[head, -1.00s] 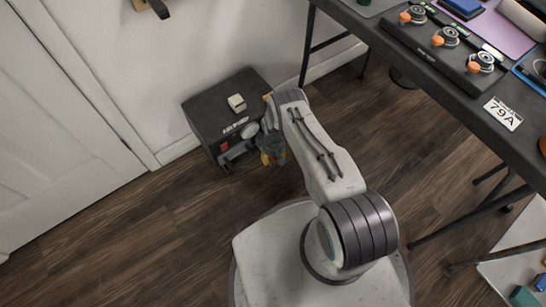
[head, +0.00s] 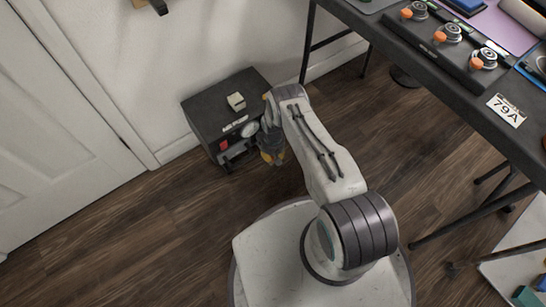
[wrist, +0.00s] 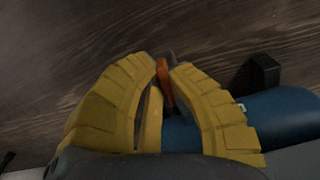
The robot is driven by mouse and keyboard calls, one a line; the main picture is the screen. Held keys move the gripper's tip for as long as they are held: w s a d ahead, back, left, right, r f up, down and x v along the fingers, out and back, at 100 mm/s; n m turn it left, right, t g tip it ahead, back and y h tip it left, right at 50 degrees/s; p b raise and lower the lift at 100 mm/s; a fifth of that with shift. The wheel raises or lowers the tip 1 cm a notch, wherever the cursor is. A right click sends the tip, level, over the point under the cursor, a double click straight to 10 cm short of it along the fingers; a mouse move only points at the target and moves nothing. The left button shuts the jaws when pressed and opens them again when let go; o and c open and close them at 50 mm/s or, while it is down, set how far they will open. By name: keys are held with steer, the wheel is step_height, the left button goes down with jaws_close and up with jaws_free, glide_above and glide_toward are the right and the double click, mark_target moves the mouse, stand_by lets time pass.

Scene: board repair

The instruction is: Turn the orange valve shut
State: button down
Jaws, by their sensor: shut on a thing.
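The orange valve handle (wrist: 163,80) shows as a narrow orange piece between my yellow fingertips in the wrist view. My gripper (wrist: 166,75) is shut on it, with a finger on each side. A blue rounded body (wrist: 270,118) lies to the right, partly behind the right finger. In the head view my gripper (head: 272,156) hangs low at the front right of a dark box (head: 200,108) by the wall. The valve handle cannot be made out there; my wrist and gripper cover that area.
The box carries a small pale block (head: 236,102), a red switch (head: 224,145) and a round gauge (head: 250,129). A dark workbench (head: 470,100) with several orange-knobbed devices stands at the upper right. A white door (head: 60,130) is at the left. Wood floor between is clear.

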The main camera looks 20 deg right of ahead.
steer(key=c, duration=1.2)
jaws_free()
steer(key=shift+r, duration=5.95)
